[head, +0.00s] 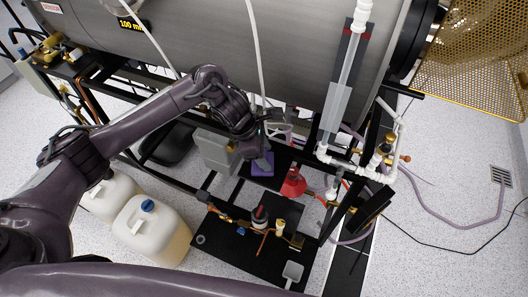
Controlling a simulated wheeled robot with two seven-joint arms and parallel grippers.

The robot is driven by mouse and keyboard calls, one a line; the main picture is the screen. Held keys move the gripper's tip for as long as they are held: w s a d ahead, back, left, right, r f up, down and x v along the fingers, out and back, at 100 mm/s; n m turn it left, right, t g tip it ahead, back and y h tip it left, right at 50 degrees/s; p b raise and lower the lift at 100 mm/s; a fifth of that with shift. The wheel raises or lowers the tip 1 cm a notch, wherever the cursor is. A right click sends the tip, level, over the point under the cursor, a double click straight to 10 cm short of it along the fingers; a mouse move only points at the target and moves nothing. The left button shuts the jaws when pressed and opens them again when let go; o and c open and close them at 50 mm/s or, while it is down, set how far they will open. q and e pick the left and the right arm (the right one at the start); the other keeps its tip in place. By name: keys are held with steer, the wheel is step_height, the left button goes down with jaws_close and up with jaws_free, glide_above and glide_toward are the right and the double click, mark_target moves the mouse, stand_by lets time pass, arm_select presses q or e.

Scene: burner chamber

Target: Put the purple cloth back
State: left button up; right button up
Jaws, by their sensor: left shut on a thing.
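The purple cloth (262,165) is a small purple patch at the black shelf, below the big steel cylinder. My left gripper (262,154) comes down from the left arm right over the cloth and is shut on it. The fingers and wrist hide part of the cloth. I cannot tell whether the cloth rests on the shelf or hangs just above it. My right gripper is out of the picture.
A red funnel-shaped flask (293,183) stands close right of the cloth. A grey box (214,150) is just left. White piping and a clear tube (340,90) rise at right. Two white jugs, one a capped jug (150,228), stand on the floor at left.

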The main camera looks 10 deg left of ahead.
arm_select(q)
steer(key=o, duration=1.1)
steer(key=shift+f, duration=0.2)
steer(key=shift+a+r, duration=0.1)
steer(key=shift+r, duration=0.05)
steer(key=shift+a+r, duration=0.1)
steer(key=shift+r, duration=0.2)
steer(key=v, duration=1.1)
steer(key=shift+a+b, duration=0.1)
steer(key=shift+b, duration=0.2)
